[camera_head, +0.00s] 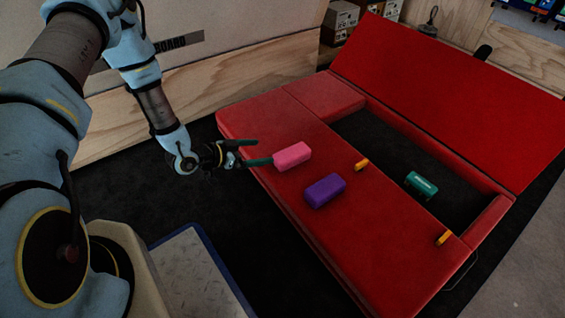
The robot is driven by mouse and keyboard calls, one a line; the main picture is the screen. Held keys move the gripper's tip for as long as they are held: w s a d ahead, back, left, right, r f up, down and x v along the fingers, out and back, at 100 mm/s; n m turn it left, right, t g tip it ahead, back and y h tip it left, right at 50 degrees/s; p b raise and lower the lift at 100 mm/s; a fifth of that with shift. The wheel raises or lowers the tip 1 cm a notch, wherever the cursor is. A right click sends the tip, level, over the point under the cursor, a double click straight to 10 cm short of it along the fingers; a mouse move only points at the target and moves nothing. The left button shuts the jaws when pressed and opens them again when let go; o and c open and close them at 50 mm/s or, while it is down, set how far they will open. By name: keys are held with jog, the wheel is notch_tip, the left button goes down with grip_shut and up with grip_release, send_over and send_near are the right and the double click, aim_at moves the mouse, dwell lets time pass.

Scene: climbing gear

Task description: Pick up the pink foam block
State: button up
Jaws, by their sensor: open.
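The pink foam block (292,156) lies on the red padded top of a folding mat (262,118), near its left edge. My gripper (256,152) is at the left of the pink block, coming in from the left. Its fingers are dark green and apart. The lower finger's tip is close to the block's left end, and I cannot tell whether it touches. The upper finger lies behind and left of the block. Nothing shows between the fingers.
A purple block (325,190) lies just in front of the pink one. Two small orange pieces (362,164) sit along the mat's inner edge. A teal cylinder-like piece (421,185) is in the dark recess (400,160). A raised red panel (450,95) stands behind.

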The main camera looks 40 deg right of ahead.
aim_at(290, 153)
jog(key=shift+h, duration=0.3)
jog(key=d+f, duration=0.1)
jog(key=s+d+f+b, duration=0.1)
jog(key=d, duration=0.1)
jog(key=d+f+b, duration=0.1)
jog(key=d, duration=0.1)
jog(key=shift+s+d+f, duration=0.2)
jog(key=shift+f, duration=0.1)
jog(key=b+x, duration=0.2)
jog(key=x, duration=0.1)
jog(key=b+x, duration=0.1)
jog(key=shift+s+d+f+b, duration=0.15)
jog(key=shift+s+d+b, duration=0.15)
jog(key=shift+s, duration=0.05)
jog(key=shift+d, duration=0.3)
jog(key=c, duration=1.3)
